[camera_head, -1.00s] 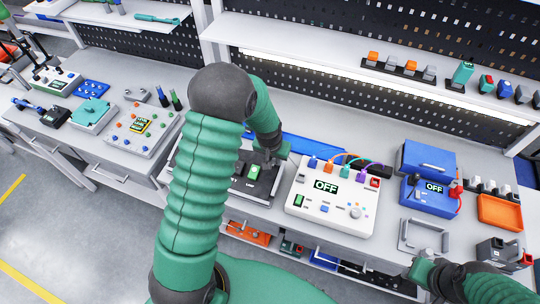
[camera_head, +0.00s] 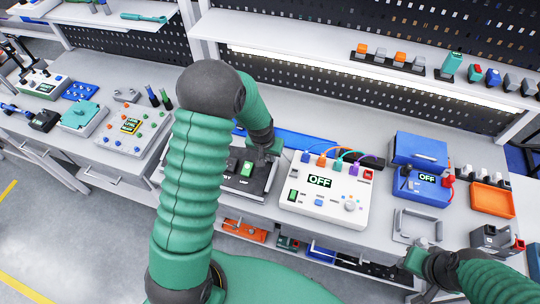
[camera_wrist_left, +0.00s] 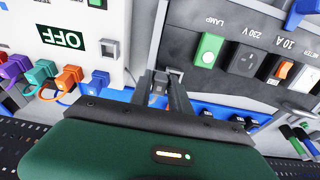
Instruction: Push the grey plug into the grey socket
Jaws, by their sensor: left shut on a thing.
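My left gripper (camera_head: 264,151) is over the back right part of a dark grey panel (camera_head: 261,199). In the left wrist view its fingers (camera_wrist_left: 166,92) are shut on a small grey piece, the grey plug (camera_wrist_left: 160,82), at the panel edge beside the white box. The panel carries a green lamp switch (camera_wrist_left: 208,50), a dark grey square socket (camera_wrist_left: 245,60) marked 230 V, and an orange switch (camera_wrist_left: 283,70). I cannot tell whether the plug touches a socket. My right gripper (camera_head: 416,252) is near a grey handle frame; its fingers are too small to read.
A white box (camera_head: 330,205) with an OFF display and coloured cables stands right of the panel. A blue case (camera_head: 420,185), orange tray (camera_head: 491,199) and grey handle frame (camera_head: 407,227) are further right. A white button box (camera_head: 128,134) is left.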

